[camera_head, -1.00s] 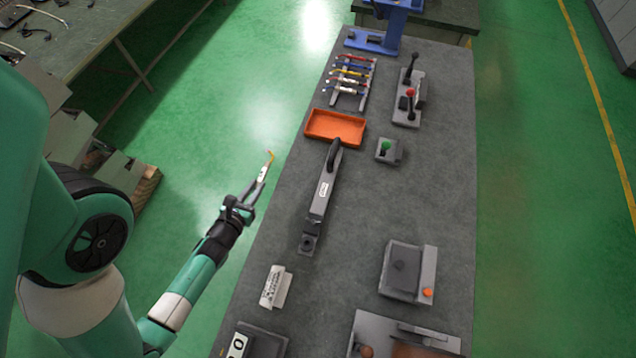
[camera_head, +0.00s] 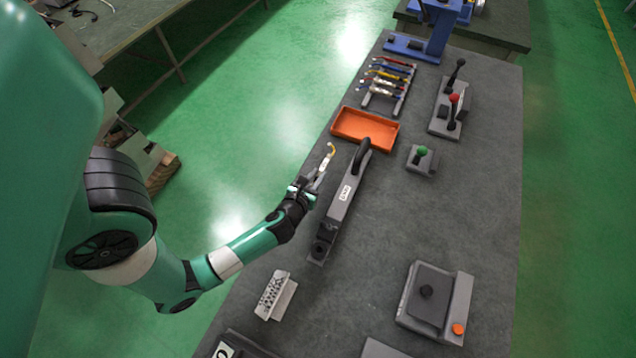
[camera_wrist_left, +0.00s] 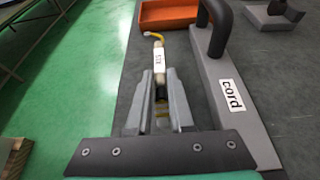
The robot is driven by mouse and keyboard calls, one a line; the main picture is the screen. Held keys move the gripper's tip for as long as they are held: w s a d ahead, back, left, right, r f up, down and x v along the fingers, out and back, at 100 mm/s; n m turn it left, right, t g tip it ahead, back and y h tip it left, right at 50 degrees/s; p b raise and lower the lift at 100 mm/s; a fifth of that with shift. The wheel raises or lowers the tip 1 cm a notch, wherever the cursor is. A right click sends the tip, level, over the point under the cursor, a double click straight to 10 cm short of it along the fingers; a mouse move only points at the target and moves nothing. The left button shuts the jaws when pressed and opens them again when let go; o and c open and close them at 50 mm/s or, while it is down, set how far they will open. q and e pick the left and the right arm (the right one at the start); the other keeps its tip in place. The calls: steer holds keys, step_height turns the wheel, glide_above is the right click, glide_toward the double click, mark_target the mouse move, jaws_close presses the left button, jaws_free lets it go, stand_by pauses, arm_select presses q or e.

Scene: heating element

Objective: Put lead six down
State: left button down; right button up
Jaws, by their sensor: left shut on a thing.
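Lead six shows in the left wrist view (camera_wrist_left: 158,62) as a short piece with a yellow end and a white label that reads "SIX". In the head view lead six (camera_head: 331,152) points away from my gripper, its yellow end hooked. My left gripper (camera_head: 316,184) is shut on it, at the table's left edge beside the tool labelled "cord" (camera_head: 343,204). In the left wrist view my left gripper (camera_wrist_left: 160,88) has its two grey fingers around the lead's near part, which they partly hide. My right gripper is not in view.
An orange tray (camera_head: 365,139) lies just beyond the lead. Behind it a rack (camera_head: 380,98) holds several coloured leads. A green-knobbed block (camera_head: 422,158) and a red-knobbed lever unit (camera_head: 447,118) stand to the right. Mid-table right of the cord tool is clear.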

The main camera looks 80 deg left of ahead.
arm_select(q)
steer(key=f, duration=0.1)
steer(key=f+b, duration=0.2)
steer(key=shift+w+f, duration=0.25)
steer(key=shift+f, duration=0.05)
steer(key=shift+s+r, duration=0.1)
steer(key=c, duration=0.8)
jaws_free()
